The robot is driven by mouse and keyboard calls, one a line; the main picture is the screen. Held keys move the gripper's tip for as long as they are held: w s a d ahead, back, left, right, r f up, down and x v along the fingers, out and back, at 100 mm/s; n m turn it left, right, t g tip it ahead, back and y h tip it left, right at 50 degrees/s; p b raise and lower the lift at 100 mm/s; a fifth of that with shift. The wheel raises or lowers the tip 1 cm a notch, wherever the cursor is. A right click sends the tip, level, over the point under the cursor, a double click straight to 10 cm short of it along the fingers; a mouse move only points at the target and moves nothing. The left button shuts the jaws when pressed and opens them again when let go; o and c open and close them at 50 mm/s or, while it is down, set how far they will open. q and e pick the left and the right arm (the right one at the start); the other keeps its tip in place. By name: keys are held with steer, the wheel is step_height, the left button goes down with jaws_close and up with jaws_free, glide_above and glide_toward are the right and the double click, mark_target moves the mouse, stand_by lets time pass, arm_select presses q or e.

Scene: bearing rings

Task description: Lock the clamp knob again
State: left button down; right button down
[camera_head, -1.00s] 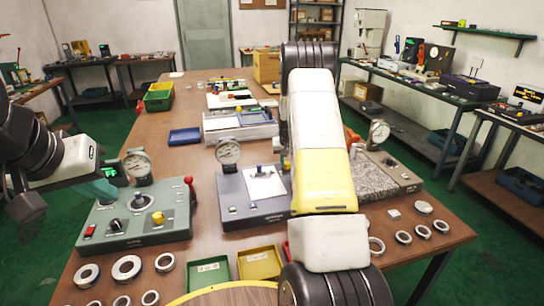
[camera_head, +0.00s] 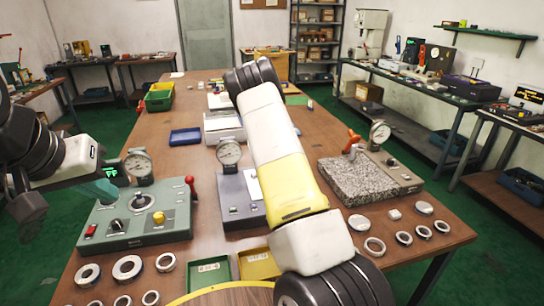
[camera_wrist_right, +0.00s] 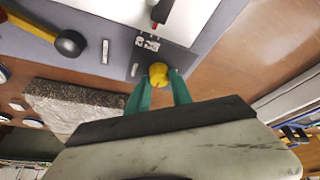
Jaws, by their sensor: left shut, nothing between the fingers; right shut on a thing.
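In the right wrist view a yellow knob (camera_wrist_right: 158,70) sits on a dark grey panel (camera_wrist_right: 118,62). The green fingers of my right gripper (camera_wrist_right: 158,82) are shut on the knob, one finger on each side. In the head view my right arm reaches across the grey gauge station (camera_head: 232,202) and hides my right gripper and this knob. My left gripper (camera_head: 100,190) is shut and empty, over the left edge of the green station (camera_head: 160,235).
A dial gauge (camera_head: 229,152) stands at the grey station. A granite block (camera_head: 350,180) lies to the right. Metal rings (camera_head: 127,267) and green and yellow trays (camera_head: 258,264) occupy the near table edge. A black ball-ended lever (camera_wrist_right: 70,43) is near the knob.

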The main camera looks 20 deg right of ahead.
stand_by(0.5)
steer(key=c, duration=1.1)
jaws_free()
steer(key=shift+c, duration=0.2)
steer(key=v, duration=0.7)
steer(key=shift+a+r, duration=0.15)
steer(key=shift+r, duration=0.25)
